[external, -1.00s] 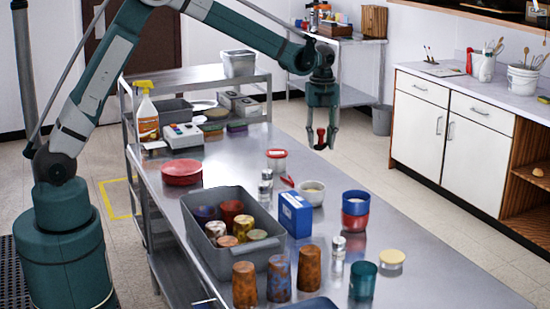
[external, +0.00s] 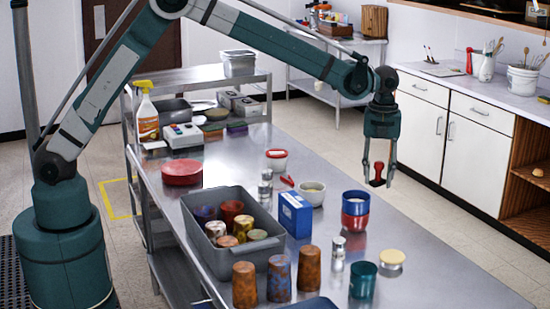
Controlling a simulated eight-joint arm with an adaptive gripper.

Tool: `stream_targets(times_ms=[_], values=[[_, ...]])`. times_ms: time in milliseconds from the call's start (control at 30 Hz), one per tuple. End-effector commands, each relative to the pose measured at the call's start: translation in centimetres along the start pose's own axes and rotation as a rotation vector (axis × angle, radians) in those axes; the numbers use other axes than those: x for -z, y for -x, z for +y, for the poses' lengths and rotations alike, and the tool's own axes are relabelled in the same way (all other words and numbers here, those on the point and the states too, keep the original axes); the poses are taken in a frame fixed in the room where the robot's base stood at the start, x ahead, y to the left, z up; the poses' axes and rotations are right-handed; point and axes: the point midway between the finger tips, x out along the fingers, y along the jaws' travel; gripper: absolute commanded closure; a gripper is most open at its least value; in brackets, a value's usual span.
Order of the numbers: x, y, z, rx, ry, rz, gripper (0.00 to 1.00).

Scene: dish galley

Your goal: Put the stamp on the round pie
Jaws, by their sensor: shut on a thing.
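My gripper (external: 378,178) hangs pointing down, shut on a small red stamp (external: 377,170) with a dark lower end. The stamp is held upright in the air, beyond and to the right of the blue and red stacked cups. I cannot tell for sure which thing is the round pie. A low round thing with a pale yellow top (external: 391,258) sits on the steel table (external: 440,270) near the right front. A flat round red thing (external: 182,172) lies at the table's far left.
A grey bin (external: 268,262) of several cups stands at the left front, with rusty cylinders before it. A blue box (external: 295,214), a bowl (external: 311,194), stacked cups (external: 355,211), a shaker (external: 338,254) and a teal cup (external: 363,281) crowd the middle. The right edge is clear.

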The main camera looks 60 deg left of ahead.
Motion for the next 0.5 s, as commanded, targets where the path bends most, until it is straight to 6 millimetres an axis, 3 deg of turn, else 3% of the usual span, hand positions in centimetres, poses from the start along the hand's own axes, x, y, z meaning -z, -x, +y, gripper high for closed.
stream_targets(times_ms=[33,200,500], values=[[1.8,0.0,-0.9,0.000,-0.020,0.000,0.80],[7.2,-0.1,-3.2,0.000,-0.079,0.000,0.80],[14.3,-0.2,-5.8,0.000,-0.154,0.000,0.80]])
